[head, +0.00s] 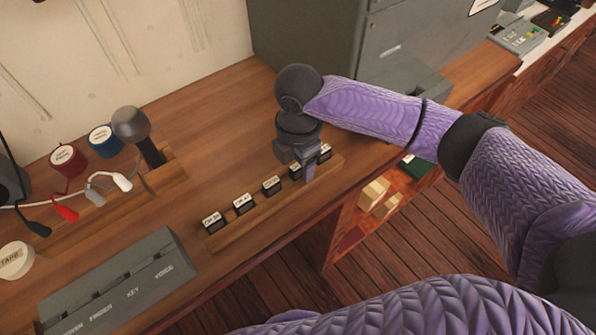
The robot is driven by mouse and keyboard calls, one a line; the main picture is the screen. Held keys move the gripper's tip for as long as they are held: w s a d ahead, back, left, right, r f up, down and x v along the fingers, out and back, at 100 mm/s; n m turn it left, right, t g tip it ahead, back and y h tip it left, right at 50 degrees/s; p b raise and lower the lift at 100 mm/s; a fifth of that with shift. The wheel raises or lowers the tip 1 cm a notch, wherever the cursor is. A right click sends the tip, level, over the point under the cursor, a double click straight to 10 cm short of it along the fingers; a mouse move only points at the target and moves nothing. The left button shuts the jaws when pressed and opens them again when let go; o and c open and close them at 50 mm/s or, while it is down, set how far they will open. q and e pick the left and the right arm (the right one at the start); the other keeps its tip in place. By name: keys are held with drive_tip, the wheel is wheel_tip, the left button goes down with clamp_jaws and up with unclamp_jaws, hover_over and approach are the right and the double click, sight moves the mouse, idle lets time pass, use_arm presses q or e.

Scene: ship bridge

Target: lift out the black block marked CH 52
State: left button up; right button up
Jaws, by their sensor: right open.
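Several small black blocks with white labels stand in a row in a wooden rack (275,212) near the desk's front edge. The labels are too small to read surely, so I cannot tell which block is CH 52. Clear blocks are the leftmost one (212,222), the second (243,203) and the third (271,185). My right gripper (306,164) points down over the right end of the rack, open. Its fingers partly hide the fourth block (295,172) and the rightmost block (325,152). I cannot tell whether it touches either. My left gripper is out of view.
A dark round-headed handset (133,127), tape rolls (68,160) and cable plugs stand farther left. A grey cabinet (310,40) rises behind my right arm. An open shelf (355,215) lies below the desk edge.

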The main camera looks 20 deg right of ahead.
drive_tip(key=shift+f, duration=0.45)
drive_tip(key=c, duration=0.7)
clamp_jaws()
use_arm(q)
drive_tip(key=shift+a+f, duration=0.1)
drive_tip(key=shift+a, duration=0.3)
use_arm(e)
drive_tip(key=shift+r, duration=0.1)
use_arm(q)
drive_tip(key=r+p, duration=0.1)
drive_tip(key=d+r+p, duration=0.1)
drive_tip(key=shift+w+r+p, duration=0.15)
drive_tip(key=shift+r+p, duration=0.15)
drive_tip(key=shift+p, duration=0.05)
use_arm(e)
wheel_tip(320, 180, up, 10)
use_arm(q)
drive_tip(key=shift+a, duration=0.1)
